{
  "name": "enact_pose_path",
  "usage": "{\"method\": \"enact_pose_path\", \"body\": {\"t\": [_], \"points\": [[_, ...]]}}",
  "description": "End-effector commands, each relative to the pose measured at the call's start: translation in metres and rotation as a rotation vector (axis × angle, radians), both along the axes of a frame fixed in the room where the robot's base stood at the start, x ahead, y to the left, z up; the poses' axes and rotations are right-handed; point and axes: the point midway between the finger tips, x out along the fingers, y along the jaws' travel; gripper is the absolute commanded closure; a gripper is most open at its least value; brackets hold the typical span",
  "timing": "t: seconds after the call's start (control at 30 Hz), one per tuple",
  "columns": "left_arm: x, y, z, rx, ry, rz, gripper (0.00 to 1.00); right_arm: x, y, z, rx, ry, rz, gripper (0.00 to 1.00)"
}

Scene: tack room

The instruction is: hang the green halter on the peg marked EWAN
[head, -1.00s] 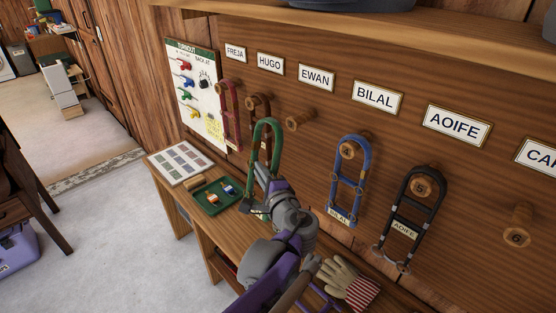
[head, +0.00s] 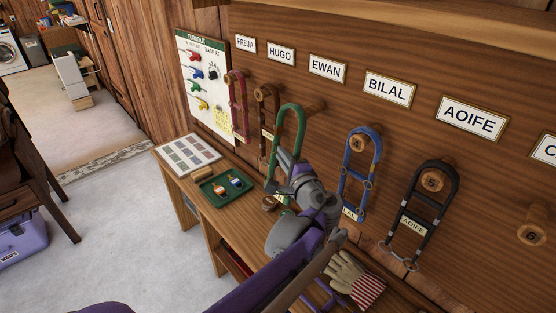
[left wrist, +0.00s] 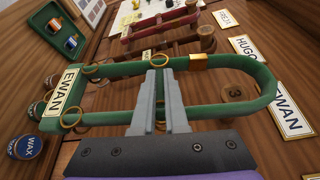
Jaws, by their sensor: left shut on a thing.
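The green halter (head: 302,124) is upright in my left gripper (head: 284,168), which is shut on its lower part. In the left wrist view the halter (left wrist: 110,69) lies across the shut fingers (left wrist: 160,78), with its EWAN tag (left wrist: 66,92) at the lower end. In the left wrist view the peg, numbered 3 (left wrist: 233,92), shows through the halter's loop. I cannot tell whether it passes through. My right gripper is out of view.
A red halter (head: 238,105) and a brown halter (head: 262,120) hang left; a blue halter (head: 345,180) and a black halter (head: 407,213) hang right.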

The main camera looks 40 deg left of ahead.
Motion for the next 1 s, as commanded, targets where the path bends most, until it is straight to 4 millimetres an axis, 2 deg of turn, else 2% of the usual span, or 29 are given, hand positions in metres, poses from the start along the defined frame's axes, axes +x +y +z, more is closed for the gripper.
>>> {"method": "enact_pose_path", "body": {"t": [1.0], "points": [[0.057,-0.005,-0.008,0.001,0.000,0.000,1.00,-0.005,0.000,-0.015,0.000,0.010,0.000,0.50]]}}
